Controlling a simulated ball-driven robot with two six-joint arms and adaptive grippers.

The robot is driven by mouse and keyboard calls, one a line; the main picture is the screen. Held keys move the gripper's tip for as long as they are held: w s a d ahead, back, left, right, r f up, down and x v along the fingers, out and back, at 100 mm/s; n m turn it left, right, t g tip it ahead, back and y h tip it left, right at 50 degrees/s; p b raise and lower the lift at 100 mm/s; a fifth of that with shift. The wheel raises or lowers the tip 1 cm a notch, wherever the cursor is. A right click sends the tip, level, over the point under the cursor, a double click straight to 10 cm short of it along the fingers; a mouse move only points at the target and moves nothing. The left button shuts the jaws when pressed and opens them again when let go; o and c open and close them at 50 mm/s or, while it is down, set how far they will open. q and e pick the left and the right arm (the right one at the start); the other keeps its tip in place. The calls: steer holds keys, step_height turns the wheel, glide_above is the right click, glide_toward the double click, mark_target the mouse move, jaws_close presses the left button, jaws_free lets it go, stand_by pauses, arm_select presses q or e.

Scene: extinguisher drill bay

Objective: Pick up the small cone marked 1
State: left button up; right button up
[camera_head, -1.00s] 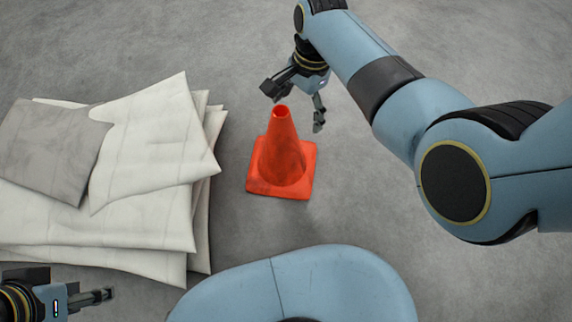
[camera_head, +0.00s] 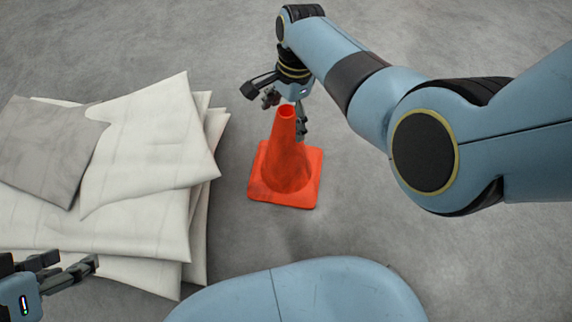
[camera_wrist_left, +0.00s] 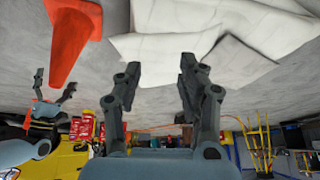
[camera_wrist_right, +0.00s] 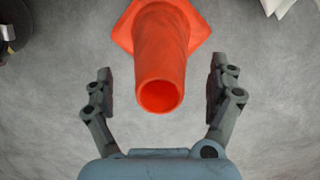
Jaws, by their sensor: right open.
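An orange-red cone (camera_head: 286,165) stands upright on its square base on the grey floor. No number shows on it in these views. My right gripper (camera_head: 286,110) is open at the cone's top, one finger on either side of it in the head view. In the right wrist view the cone (camera_wrist_right: 162,50) lies between the open fingers (camera_wrist_right: 161,72), with gaps on both sides. My left gripper (camera_head: 70,268) is open and empty over the lower left, near the white sheets. The cone also shows at the upper left of the left wrist view (camera_wrist_left: 72,40).
A stack of white folded sheets (camera_head: 150,145) with a grey piece (camera_head: 45,145) on top lies left of the cone, with a narrow strip of floor between. The left wrist view shows yellow and red equipment (camera_wrist_left: 85,128) far off. Floor behind the cone is clear.

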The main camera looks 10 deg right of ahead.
mark_target(286, 148)
step_height(286, 148, down, 2)
steer(key=shift+s+a+f+b, duration=0.15)
steer(key=shift+f+b, duration=0.1)
steer(key=shift+b, duration=0.5)
arm_select(q)
steer(key=f+t, duration=0.3)
steer(key=shift+w+f, duration=0.25)
steer(key=shift+w, duration=0.1)
arm_select(e)
steer(key=shift+f, duration=0.3)
steer(key=c, duration=1.8)
arm_select(q)
steer(key=shift+w+r, duration=0.1)
steer(key=shift+r, duration=0.05)
arm_select(e)
steer(key=shift+r, duration=0.2)
